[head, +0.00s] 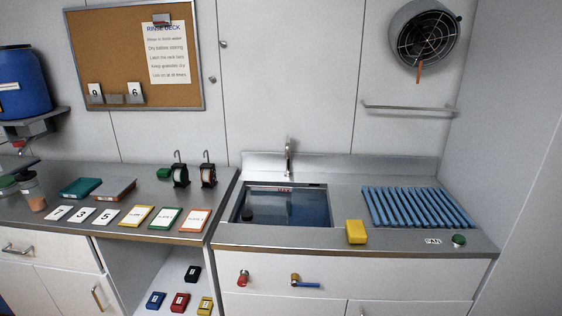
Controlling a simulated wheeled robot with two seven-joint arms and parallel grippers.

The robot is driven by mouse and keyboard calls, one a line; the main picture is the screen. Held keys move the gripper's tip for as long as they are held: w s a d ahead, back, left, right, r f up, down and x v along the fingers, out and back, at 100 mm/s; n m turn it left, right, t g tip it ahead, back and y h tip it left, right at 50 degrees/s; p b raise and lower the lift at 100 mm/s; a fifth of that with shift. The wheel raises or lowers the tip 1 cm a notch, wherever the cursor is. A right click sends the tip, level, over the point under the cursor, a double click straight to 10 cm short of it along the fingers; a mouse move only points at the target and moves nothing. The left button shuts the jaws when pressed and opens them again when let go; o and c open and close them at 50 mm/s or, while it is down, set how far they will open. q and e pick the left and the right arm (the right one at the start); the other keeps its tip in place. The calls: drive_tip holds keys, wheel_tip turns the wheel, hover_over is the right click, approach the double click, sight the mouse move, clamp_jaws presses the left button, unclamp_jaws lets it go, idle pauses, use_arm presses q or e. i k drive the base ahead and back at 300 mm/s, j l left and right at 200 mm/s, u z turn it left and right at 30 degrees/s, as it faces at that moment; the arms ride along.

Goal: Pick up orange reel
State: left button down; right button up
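Two small reels hang on dark hooked stands at the back right of the left counter, beside the sink. The right one, the orange reel (208,175), shows a pale face with an orange-red tint at its edge. The left reel (181,175) shows a pale face with some green near it. Both are small in the head view, so fine detail is hard to tell. Neither of my grippers is in view.
Number cards (82,215) and framed cards (166,219) lie along the counter's front. A green box (80,187) and a brown-topped box (114,188) lie behind them. A sink with a tap (289,158), yellow block (356,232) and blue slatted rack (418,207) are on the right.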

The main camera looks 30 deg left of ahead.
sight(208, 177)
drive_tip(key=u, duration=1.6)
drive_tip(key=i+j+u, duration=0.1)
drive_tip(key=i+j, duration=0.25)
drive_tip(key=i, duration=0.2)
